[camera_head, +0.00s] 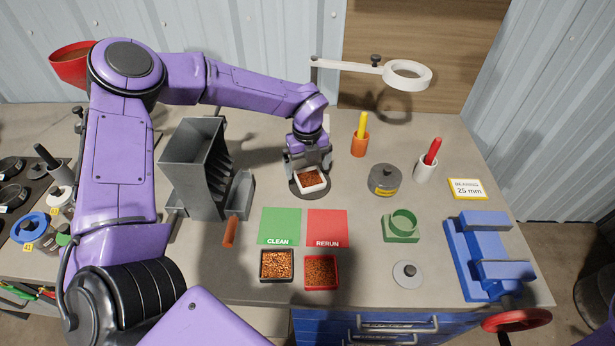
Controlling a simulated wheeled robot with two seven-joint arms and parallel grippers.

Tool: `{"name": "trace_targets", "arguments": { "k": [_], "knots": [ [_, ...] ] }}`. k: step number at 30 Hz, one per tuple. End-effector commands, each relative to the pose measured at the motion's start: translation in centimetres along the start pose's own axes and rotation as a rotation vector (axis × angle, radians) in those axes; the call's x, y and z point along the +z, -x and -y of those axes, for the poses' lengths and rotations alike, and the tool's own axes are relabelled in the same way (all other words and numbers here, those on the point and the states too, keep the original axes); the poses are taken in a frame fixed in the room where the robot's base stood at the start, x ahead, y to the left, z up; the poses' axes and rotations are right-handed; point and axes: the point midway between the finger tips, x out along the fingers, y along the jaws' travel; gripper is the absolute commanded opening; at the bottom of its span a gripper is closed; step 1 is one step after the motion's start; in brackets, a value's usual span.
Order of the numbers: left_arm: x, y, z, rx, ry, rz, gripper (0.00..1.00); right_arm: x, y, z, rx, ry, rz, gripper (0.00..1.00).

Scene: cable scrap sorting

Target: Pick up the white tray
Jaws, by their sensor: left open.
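The white tray (313,189) is a small square tray holding reddish-brown granules. It sits on a dark round base on the workbench, in the middle of the head view. My left gripper (310,172) is at the tray's far side, pointing down, with its fingers at or just above the far rim. It is open. The fingertips are partly hidden, and I cannot tell whether they touch the tray. My right gripper is not in view.
Green CLEAN (281,223) and red RERUN (327,224) mats lie nearer, with a black tray (262,267) and a red tray (338,273) of granules in front. A grey slotted unit (192,165) stands left. A blue vise (480,255) is at right.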

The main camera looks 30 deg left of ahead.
Motion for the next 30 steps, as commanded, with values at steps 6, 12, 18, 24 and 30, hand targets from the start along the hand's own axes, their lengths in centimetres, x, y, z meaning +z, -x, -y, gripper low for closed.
{"name": "trace_targets", "arguments": {
  "k": [6, 12, 18, 24, 30],
  "knots": [
    [0.3, -3.3, -0.1, 0.005, 0.004, -0.002, 1.0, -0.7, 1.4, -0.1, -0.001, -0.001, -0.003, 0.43],
    [0.3, -3.6, 0.0, 0.003, 0.003, -0.001, 1.0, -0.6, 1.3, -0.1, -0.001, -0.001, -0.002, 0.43],
    [0.2, -3.5, 0.0, 0.003, 0.002, -0.001, 0.44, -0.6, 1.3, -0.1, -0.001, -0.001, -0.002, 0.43],
    [0.2, -3.5, 0.1, 0.002, 0.0, -0.001, 0.44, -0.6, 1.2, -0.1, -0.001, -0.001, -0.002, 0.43],
    [0.3, -1.5, 0.1, -0.002, 0.001, 0.002, 0.44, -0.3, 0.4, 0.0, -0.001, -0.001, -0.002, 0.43]
  ]
}}
